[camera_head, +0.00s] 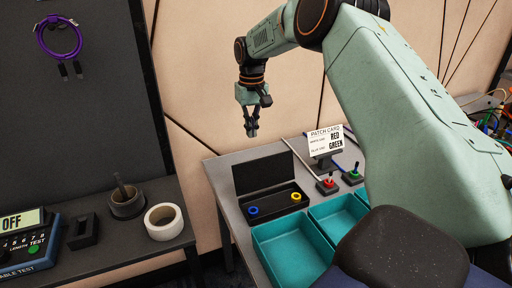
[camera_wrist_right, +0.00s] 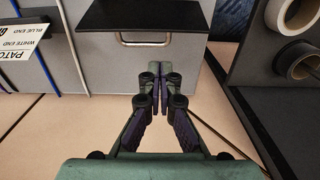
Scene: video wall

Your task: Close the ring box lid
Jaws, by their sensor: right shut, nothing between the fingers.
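The ring box is a black box on the grey table in the head view. Its black lid (camera_head: 262,173) stands open and upright at the back edge. The box base (camera_head: 275,204) holds a blue ring (camera_head: 253,211) and a yellow ring (camera_head: 296,197). My right gripper (camera_head: 252,132) is shut and empty, above and behind the lid in the picture, apart from it. In the wrist view the right gripper (camera_wrist_right: 160,70) points at a grey panel with a metal handle (camera_wrist_right: 145,41). A black slab above the handle may be the lid; I cannot tell. My left gripper is not in view.
Teal trays (camera_head: 293,250) stand in front of the box. A patch card (camera_head: 326,140) and small red and green switches (camera_head: 327,185) are to its right. The left bench holds a white tape roll (camera_head: 164,221), a dark cup (camera_head: 127,202) and a tester (camera_head: 27,243).

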